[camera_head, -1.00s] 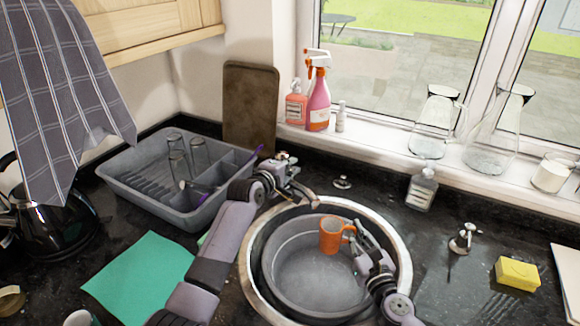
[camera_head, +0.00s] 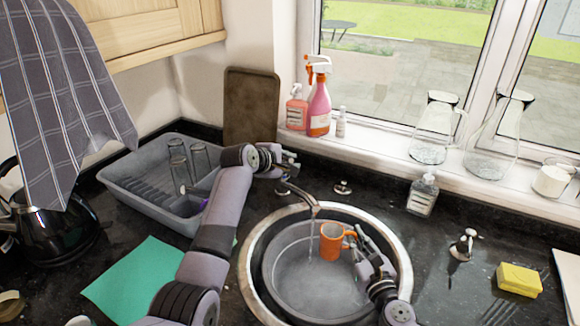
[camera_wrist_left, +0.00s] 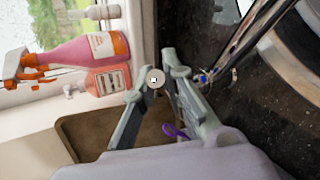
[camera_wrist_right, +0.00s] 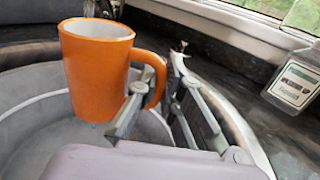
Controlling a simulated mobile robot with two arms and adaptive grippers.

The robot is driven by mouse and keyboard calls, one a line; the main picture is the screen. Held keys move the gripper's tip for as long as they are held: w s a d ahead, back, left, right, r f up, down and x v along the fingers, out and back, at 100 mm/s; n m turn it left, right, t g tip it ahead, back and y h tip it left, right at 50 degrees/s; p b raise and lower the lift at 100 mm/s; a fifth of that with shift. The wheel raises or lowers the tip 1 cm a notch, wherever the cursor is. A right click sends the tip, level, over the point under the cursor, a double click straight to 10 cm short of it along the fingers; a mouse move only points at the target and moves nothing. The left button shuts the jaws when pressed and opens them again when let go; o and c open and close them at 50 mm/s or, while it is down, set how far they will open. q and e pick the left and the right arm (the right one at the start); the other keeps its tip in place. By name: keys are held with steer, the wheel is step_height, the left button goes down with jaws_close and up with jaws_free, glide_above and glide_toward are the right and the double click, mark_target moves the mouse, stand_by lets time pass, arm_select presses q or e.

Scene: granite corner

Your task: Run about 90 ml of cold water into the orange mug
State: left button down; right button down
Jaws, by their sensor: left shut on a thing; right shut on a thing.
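The orange mug (camera_head: 331,241) is upright over the grey basin (camera_head: 290,285) in the round sink. My right gripper (camera_head: 366,255) is shut on its handle; the mug and handle also show in the right wrist view (camera_wrist_right: 95,75). The tap spout (camera_head: 303,196) reaches over the sink from the back. A thin water stream (camera_head: 310,240) falls from it, just left of the mug in the head view; I see no water entering the mug. My left gripper (camera_head: 288,163) is shut on a round-capped tap knob (camera_wrist_left: 156,80) behind the sink. The mug's inside bottom is hidden.
A dish rack (camera_head: 135,190) with glasses stands left of the sink. A soap bottle (camera_head: 422,194), a second tap-like fitting (camera_head: 463,244) and a yellow sponge (camera_head: 519,279) are on the right. Spray bottle (camera_head: 319,108) and glass jugs line the sill.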

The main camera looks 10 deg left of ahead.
arm_select(q)
steer(key=shift+r, duration=0.2)
steer(key=c, duration=1.6)
jaws_free()
steer(key=shift+f, duration=0.1)
steer(key=shift+c, duration=0.2)
steer(key=shift+a, duration=0.1)
steer(key=v, duration=1.2)
